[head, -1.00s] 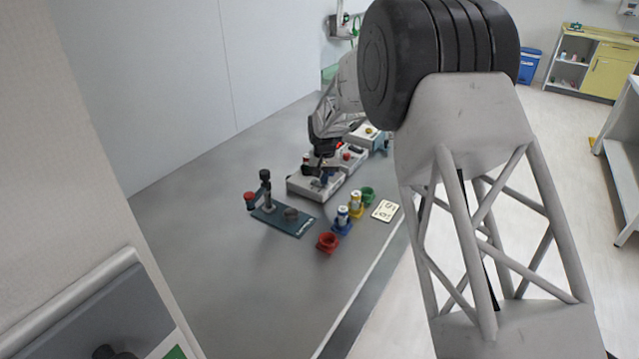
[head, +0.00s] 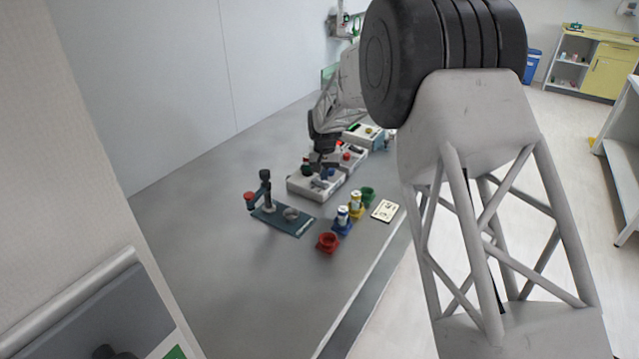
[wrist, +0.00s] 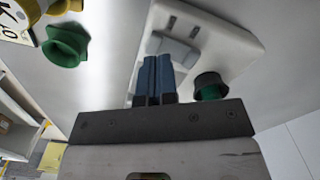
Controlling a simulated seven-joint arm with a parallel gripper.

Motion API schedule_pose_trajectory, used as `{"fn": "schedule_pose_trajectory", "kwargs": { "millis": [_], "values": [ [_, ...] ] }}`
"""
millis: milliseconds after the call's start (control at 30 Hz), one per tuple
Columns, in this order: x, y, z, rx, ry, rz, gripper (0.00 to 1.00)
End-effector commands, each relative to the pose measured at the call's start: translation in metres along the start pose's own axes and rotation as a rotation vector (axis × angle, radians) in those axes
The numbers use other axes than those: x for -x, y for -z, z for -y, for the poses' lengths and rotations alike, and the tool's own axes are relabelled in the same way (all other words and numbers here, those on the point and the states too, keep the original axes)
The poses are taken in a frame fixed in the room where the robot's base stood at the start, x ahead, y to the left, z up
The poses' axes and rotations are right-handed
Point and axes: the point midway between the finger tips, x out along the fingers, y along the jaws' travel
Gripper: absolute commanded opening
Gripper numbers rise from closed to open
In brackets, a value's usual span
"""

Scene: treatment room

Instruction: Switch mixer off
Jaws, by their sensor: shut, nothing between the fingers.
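A white box device (head: 303,184) sits on the grey bench below my gripper (head: 325,174); which of the white boxes is the mixer I cannot tell for sure. In the wrist view the white device (wrist: 235,48) carries a raised grey switch-like part (wrist: 172,48) and a black round knob (wrist: 210,84) with green at its base. My gripper (wrist: 155,62) is shut and empty, its blue fingers together. Its tips lie in front of the grey part; whether they touch it I cannot tell. The switch's position is unclear.
More white boxes (head: 362,134) stand behind. A dark stand (head: 284,222) with an upright post is at the left. Red (head: 328,243), blue, yellow and green (head: 367,194) cups line the front, beside a small printed card (head: 385,211). The bench at front left is clear.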

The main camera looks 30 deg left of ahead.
Motion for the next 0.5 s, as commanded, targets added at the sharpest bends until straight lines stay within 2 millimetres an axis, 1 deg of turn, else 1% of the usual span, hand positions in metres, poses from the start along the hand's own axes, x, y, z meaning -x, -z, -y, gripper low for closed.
{"fn": "schedule_pose_trajectory", "kwargs": {
  "millis": [500],
  "values": [
    [0.03,0.0,0.0,0.0,0.0,-0.001,0.0]
  ]
}}
